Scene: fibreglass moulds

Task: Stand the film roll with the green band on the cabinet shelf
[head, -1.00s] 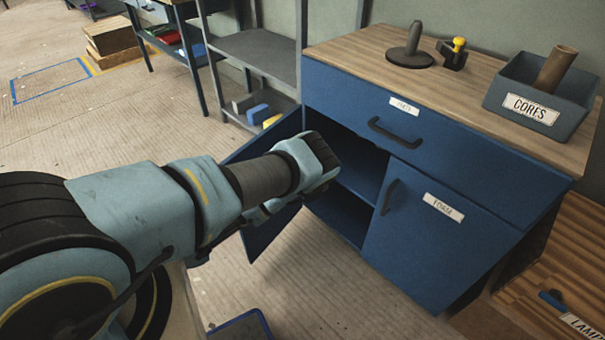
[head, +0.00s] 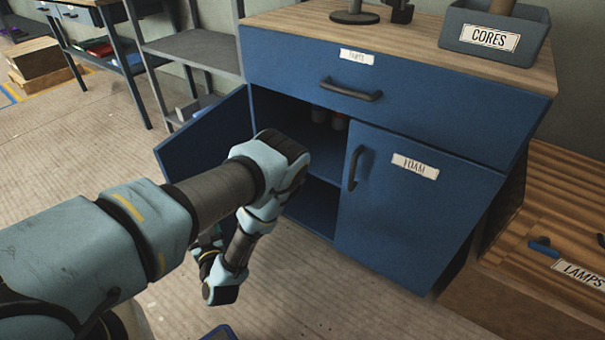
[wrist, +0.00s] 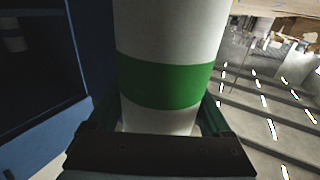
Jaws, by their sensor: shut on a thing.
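The film roll (wrist: 168,40) is white with a green band (wrist: 165,84) and fills the middle of the wrist view. My gripper (wrist: 160,120) is shut on it, with a finger on either side just below the band. In the head view the roll is hidden behind my arm. The blue cabinet (head: 400,230) has its left door (head: 205,140) swung open. Its shelf (head: 325,158) shows through the opening, partly covered by my arm. My wrist hangs low in front of the open side. The dark cabinet interior lies left of the roll in the wrist view.
The right door, marked FOAM (head: 415,167), is shut, as is the drawer (head: 300,75) above. A CORES bin (head: 495,35) sits on top. Open floor (head: 310,300) lies in front.

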